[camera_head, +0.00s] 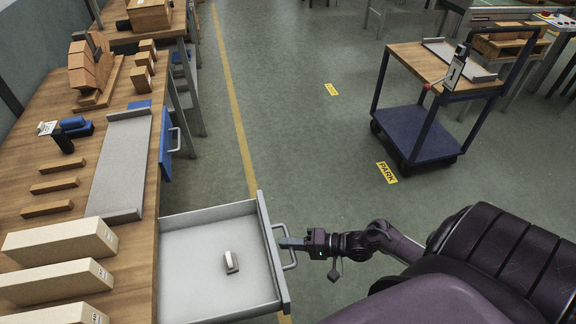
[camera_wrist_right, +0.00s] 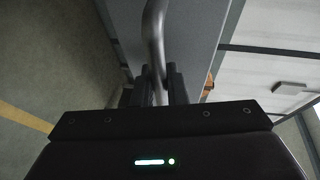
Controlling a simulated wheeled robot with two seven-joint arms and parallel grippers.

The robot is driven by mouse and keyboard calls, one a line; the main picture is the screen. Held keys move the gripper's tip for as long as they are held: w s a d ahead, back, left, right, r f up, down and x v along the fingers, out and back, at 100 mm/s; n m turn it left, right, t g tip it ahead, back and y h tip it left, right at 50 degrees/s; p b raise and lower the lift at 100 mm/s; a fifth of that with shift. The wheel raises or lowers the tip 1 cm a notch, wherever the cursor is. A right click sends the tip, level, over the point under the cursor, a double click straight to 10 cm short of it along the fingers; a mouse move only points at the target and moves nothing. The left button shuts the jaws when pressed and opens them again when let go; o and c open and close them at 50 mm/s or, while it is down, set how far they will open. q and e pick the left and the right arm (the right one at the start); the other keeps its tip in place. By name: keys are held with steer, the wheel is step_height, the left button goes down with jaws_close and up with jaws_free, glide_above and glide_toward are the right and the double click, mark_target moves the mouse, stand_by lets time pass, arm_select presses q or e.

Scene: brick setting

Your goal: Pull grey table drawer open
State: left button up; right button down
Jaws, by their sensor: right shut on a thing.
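The grey table drawer (camera_head: 190,262) stands pulled out from the right side of the wooden workbench in the head view. A small metal block (camera_head: 231,262) lies inside it. Its handle (camera_head: 283,247) is a light bar on the drawer front. My right gripper (camera_head: 288,243) reaches in from the right and is shut on the handle. In the right wrist view the handle (camera_wrist_right: 154,35) runs between the two dark fingers (camera_wrist_right: 158,85), in front of the grey drawer front (camera_wrist_right: 190,35). My left gripper is not in view.
The workbench (camera_head: 60,105) holds wooden strips, pale blocks (camera_head: 60,240), a grey tray (camera_head: 122,165) and a scanner-like tool. A blue drawer (camera_head: 168,140) sits farther along it. A blue trolley (camera_head: 420,130) stands at the back right. The floor between is clear.

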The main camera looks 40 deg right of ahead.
steer(key=c, duration=1.5)
jaws_free()
steer(key=shift+o, duration=0.2)
steer(key=v, duration=0.7)
steer(key=shift+s+d+b, duration=0.25)
steer(key=shift+b, duration=0.1)
steer(key=shift+r, duration=0.1)
